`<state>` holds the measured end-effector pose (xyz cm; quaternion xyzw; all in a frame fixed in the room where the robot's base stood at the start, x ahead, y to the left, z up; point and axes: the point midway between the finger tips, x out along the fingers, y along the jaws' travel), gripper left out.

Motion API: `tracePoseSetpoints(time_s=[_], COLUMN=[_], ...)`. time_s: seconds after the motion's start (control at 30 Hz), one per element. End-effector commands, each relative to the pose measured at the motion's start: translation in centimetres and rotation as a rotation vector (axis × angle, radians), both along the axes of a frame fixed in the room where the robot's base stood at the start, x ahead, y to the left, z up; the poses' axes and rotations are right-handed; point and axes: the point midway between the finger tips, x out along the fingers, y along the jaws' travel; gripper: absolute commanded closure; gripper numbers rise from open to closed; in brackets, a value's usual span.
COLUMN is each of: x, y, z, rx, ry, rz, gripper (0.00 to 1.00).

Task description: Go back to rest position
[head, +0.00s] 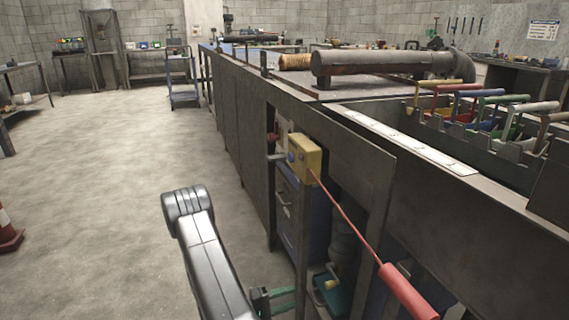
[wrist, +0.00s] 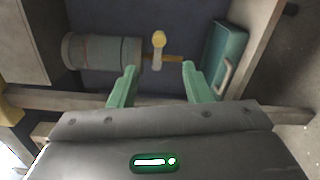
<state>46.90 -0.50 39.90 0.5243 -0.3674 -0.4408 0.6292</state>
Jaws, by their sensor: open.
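My gripper (wrist: 160,88) has two green fingers spread apart in the wrist view, with nothing between their tips. In the head view my gripper (head: 272,297) shows low in the picture, in front of the open bay under the workbench, partly hidden by my own arm. In the wrist view the fingers point at a grey cylinder (wrist: 100,52) with a brass-coloured fitting (wrist: 158,42) on its right end. A teal case (wrist: 225,58) with a pale handle stands to the right of the fingers. I cannot tell the exact distance to them.
The long workbench (head: 235,118) runs along the right. A yellow box (head: 307,158) sits on its side, and a red-handled rod (head: 405,290) slants down from it. A pipe (head: 380,63) lies on top. The floor (head: 90,170) at left is open, with a cone (head: 8,232) at the edge.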

Motion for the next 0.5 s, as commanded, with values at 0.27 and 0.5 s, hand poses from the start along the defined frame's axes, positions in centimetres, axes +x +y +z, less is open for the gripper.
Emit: tracePoseSetpoints(time_s=[0.27,0.5], x=[0.3,1.3], y=[-1.0,-3.9], z=[-0.2,-0.2], rx=[0.0,0.001], ry=[0.001,0.0], rz=[-0.005,-0.005], gripper=[0.56,0.56])
